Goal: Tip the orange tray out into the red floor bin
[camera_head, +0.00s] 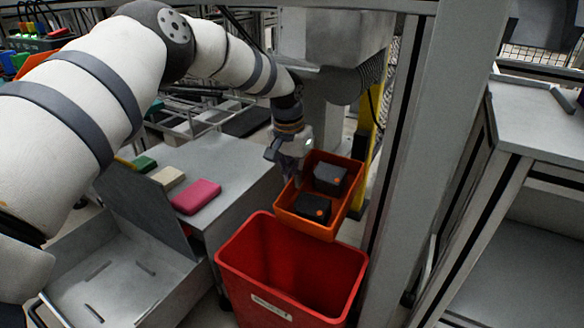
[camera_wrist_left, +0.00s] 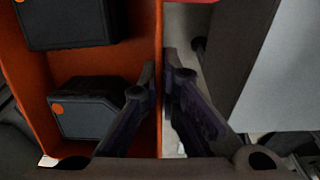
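The orange tray (camera_head: 345,214) is held in the air beside and partly above the far rim of the red floor bin (camera_head: 290,262). Two dark boxes with orange dots, a nearer one (camera_head: 313,207) and a farther one (camera_head: 330,179), lie inside the tray. My left gripper (camera_head: 292,178) is at the tray's left wall. In the left wrist view its fingers (camera_wrist_left: 162,85) close on the tray's wall (camera_wrist_left: 158,30), one on each side. The bin stands upright, and the part of its inside that shows looks empty. My right gripper is not in view.
A grey table (camera_head: 235,160) left of the bin carries a pink block (camera_head: 196,196), a cream block (camera_head: 168,177) and a green block (camera_head: 144,163). A grey open metal box (camera_head: 120,275) stands front left. A tall metal post (camera_head: 425,150) rises just right of tray and bin.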

